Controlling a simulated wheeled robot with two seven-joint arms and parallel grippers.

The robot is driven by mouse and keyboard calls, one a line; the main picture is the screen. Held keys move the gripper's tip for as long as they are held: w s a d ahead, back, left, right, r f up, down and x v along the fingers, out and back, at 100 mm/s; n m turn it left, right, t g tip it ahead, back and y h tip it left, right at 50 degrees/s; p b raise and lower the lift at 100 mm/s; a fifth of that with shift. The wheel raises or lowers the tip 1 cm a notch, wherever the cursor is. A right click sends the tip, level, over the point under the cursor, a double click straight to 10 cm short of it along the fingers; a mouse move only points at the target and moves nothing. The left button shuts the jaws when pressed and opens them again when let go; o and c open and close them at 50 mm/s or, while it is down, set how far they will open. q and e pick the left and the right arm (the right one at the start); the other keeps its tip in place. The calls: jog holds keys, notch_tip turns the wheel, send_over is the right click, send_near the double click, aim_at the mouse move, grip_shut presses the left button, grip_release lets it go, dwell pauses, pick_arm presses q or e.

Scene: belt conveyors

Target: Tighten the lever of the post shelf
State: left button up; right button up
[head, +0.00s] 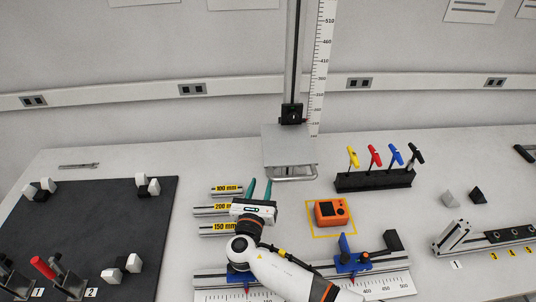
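The post shelf (287,142) is a light grey plate low on a vertical post (293,60) at the back of the table. A black clamp block (292,114) sits on the post just above the plate. A silver looped bar (295,173) shows under the plate's front edge; I cannot tell for certain which part is the lever. My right gripper (260,188) is in front of and slightly left of the shelf, its green fingers apart with nothing between them. It appears clear of the shelf. My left gripper is not in view.
An orange device (332,211) sits right of my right gripper. A black rack (374,180) of coloured-handled tools stands behind it. Labelled bars (212,209) lie left. A ruled rail with blue clamps (352,262) lies in front, partly behind my arm. A dark board (95,225) fills the left.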

jog(key=x, duration=1.1)
grip_shut()
